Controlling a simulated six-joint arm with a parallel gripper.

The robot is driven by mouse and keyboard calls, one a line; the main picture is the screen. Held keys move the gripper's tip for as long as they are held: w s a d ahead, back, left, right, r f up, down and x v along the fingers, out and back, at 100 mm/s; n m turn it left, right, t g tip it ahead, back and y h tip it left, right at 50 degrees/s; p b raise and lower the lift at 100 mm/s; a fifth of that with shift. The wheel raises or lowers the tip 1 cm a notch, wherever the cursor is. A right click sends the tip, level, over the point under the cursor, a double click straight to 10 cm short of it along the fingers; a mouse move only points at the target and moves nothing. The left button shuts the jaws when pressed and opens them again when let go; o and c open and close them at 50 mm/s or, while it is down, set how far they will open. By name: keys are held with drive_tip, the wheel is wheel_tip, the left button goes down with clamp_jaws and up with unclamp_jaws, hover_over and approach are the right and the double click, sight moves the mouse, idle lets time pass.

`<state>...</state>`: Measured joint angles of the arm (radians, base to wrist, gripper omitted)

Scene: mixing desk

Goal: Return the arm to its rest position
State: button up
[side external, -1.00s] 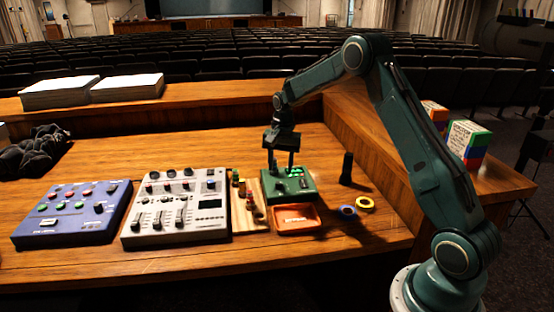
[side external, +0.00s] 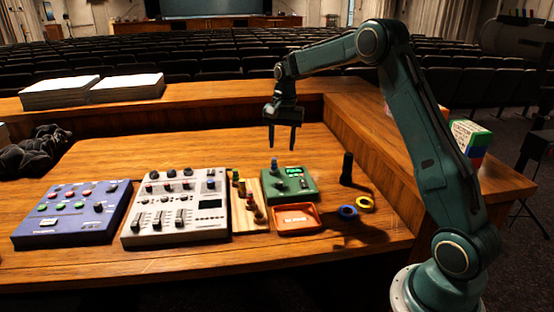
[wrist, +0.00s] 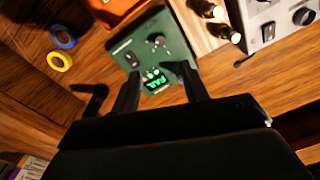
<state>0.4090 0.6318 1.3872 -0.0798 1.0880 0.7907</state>
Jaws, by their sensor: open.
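My gripper (side external: 282,146) is open and empty in the side external view. It hangs fingers down above the green box (side external: 299,186), clear of it. The green box has a lit green display and a blue-grey knob (side external: 274,166) standing at its back left. In the wrist view my two dark fingers (wrist: 158,84) reach toward the green box (wrist: 128,46), with nothing between them.
A grey mixer (side external: 178,208), a blue mixer (side external: 72,213) and a wooden rack of knobs (side external: 247,205) stand left of the green box. An orange tray (side external: 297,219), blue and yellow tape rolls (side external: 365,203) and a dark upright cylinder (side external: 347,168) are nearby. Paper stacks (side external: 60,92) lie behind.

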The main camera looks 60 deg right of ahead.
drive_tip(key=s+a+r+n+t, duration=0.2)
drive_tip(key=s+a+r+n, duration=0.4)
drive_tip(key=s+a+r, duration=0.7)
drive_tip(key=s+a+n+t, duration=0.1)
drive_tip(key=s+a+n, duration=0.2)
drive_tip(key=s, duration=0.6)
drive_tip(key=s+a+f+n+t, duration=0.1)
drive_tip(key=s+a+n, duration=0.3)
drive_tip(key=s, duration=0.6)
drive_tip(key=shift+s+a+f+t, duration=0.2)
drive_tip(key=shift+f+t, duration=0.05)
drive_tip(key=shift+t, duration=0.25)
drive_tip(key=shift+o, duration=0.2)
